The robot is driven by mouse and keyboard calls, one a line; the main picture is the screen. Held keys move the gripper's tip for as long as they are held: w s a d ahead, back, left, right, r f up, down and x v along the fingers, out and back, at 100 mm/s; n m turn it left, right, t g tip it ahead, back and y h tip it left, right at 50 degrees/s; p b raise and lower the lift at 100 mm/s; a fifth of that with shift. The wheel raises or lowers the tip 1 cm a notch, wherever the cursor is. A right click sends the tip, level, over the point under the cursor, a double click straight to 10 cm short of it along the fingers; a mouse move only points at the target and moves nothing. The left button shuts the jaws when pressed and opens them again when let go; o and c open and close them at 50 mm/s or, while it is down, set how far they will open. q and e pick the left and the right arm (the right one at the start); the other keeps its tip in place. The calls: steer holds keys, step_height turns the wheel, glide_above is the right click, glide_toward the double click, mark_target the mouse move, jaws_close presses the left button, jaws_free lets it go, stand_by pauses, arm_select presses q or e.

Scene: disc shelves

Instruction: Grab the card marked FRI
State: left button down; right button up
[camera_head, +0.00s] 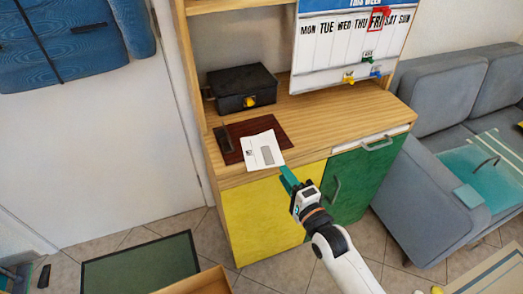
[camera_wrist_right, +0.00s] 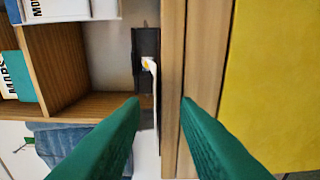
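The FRI marking (camera_head: 377,19) stands inside a red frame in the weekday row of the white board (camera_head: 322,58), at the top right of the head view. I cannot tell whether it is a separate card. My right gripper (camera_head: 286,173) is at the desk's front edge, beside a white paper (camera_head: 262,150), well below and left of the board. In the right wrist view its green fingers (camera_wrist_right: 160,100) are apart, with nothing clearly held between them. FRI is not visible in that view. My left gripper is not in view.
The wooden desk (camera_head: 325,112) carries a black box (camera_head: 240,85) with a yellow clasp and a dark red mat (camera_head: 232,128). Small coloured clips show low on the board. Yellow (camera_head: 260,215) and green (camera_head: 365,175) fronts lie below. A grey sofa (camera_head: 425,205) stands right.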

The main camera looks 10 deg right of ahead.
mark_target(261, 149)
steer(key=x, duration=0.4)
steer(key=shift+w+a+r, duration=0.1)
steer(key=shift+a+r, duration=0.05)
steer(key=shift+r, duration=0.05)
jaws_close()
steer(key=shift+r, duration=0.1)
